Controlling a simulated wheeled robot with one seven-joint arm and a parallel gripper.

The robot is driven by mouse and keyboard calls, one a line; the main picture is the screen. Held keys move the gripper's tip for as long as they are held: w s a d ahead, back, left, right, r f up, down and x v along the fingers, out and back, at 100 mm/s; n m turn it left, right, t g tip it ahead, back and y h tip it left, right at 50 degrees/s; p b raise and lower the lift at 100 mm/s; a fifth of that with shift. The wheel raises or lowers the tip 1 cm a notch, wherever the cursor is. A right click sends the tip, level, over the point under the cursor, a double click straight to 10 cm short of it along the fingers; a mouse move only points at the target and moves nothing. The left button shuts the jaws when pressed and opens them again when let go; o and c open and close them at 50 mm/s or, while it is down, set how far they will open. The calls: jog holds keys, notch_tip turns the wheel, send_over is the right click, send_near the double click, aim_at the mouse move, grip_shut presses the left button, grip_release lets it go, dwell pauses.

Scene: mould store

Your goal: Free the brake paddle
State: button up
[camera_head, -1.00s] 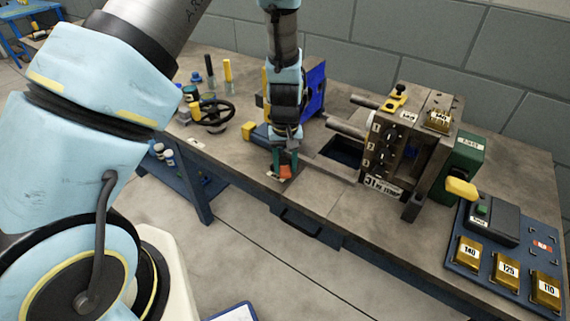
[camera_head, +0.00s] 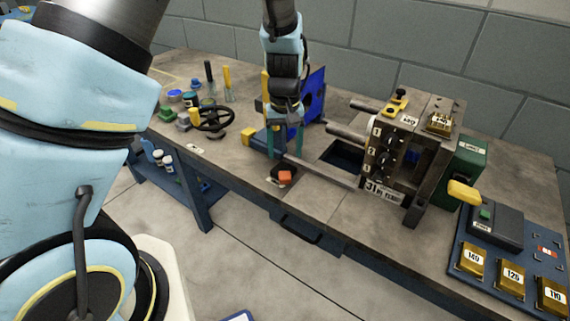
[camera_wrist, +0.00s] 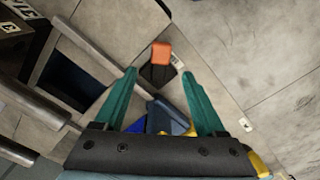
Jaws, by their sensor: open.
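An orange-red block (camera_head: 285,177) sits on a small dark base at the bench's front edge; I take it to be the brake paddle, though no label shows. It also shows in the wrist view (camera_wrist: 161,54), just beyond my fingertips. My gripper (camera_head: 285,153) is open, its teal fingers apart and empty, and stands above and behind the block in the head view. In the wrist view, my gripper (camera_wrist: 159,75) has the dark base ahead of the gap between its fingertips. The fingers appear clear of the block.
A steel frame with numbered stations (camera_head: 388,160) and horizontal bars stands right of my gripper. A blue upright panel (camera_head: 315,92) is close behind it. A handwheel (camera_head: 214,118) is to the left. A blue tray (camera_head: 464,274) with brass blocks lies at right. The front bench strip is mostly bare.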

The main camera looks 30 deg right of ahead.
jog(key=shift+r, duration=1.65)
jog(key=shift+a, duration=0.1)
jog(key=a+r+n, duration=0.1)
jog(key=a+r, duration=0.1)
jog(key=a, duration=0.9)
jog(key=a+r+n+t, duration=0.1)
jog(key=a+r, duration=0.2)
jog(key=a, duration=0.8)
jog(key=a+r, duration=0.3)
jog(key=a, duration=0.8)
jog(key=shift+w+r+n+t, duration=0.2)
jog(key=shift+r+n+t, duration=0.1)
jog(key=shift+n, duration=0.1)
